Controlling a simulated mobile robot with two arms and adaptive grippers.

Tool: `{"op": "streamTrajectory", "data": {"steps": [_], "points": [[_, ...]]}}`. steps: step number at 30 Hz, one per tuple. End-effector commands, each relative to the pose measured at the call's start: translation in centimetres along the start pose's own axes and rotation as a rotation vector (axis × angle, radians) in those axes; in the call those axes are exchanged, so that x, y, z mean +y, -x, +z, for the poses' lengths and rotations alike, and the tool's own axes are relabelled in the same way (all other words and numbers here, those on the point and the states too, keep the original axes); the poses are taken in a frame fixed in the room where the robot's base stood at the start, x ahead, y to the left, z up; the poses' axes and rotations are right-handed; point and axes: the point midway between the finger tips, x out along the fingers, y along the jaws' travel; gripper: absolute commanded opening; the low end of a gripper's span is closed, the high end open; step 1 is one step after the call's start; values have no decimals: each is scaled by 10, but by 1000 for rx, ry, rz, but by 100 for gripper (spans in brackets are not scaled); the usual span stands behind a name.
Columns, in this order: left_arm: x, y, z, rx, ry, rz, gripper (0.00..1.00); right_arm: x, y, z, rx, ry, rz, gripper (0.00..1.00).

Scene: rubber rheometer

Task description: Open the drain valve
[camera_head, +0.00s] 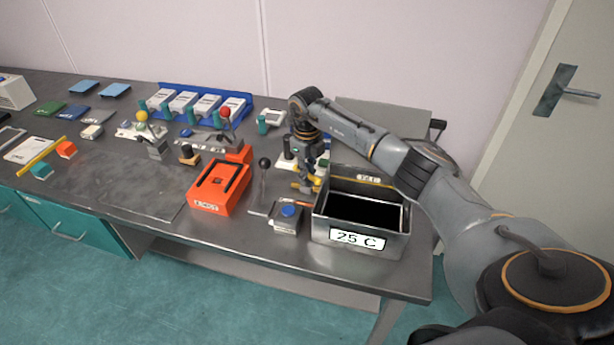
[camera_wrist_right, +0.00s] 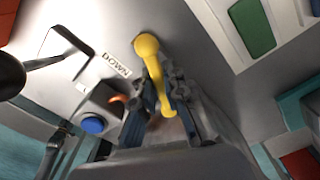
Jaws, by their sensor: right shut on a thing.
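The drain valve's yellow handle (camera_head: 306,188) is at the left side of the metal bath marked 25 C (camera_head: 330,226). In the right wrist view the yellow handle (camera_wrist_right: 150,65) has a round knob end and a stem running down between the fingers. My right gripper (camera_head: 307,172) points down over the handle and is shut on it; its dark fingers (camera_wrist_right: 158,100) lie on both sides of the stem. The valve body is mostly hidden by the gripper. My left gripper is not in view.
A small box with a blue button (camera_head: 289,211) stands close at the left of the bath. A black-knobbed lever (camera_head: 264,164) rises beside it, then an orange box (camera_head: 220,187). A blue rack (camera_head: 204,101) of white boxes is behind.

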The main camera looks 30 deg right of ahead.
Motion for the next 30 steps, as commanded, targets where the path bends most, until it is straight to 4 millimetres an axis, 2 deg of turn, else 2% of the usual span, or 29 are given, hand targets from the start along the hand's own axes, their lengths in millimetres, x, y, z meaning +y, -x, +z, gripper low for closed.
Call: {"op": "streamTrajectory", "data": {"steps": [3, 12, 21, 30], "points": [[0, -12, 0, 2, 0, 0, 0, -1, -3, 0, -2, 83, -4, 0], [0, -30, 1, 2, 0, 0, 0, -1, -2, 1, -2, 299, -2, 0], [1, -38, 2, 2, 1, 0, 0, 0, -1, 0, -2, 437, -2, 0], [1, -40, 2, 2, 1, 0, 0, 0, 0, 0, -1, 475, 0, 0]]}}
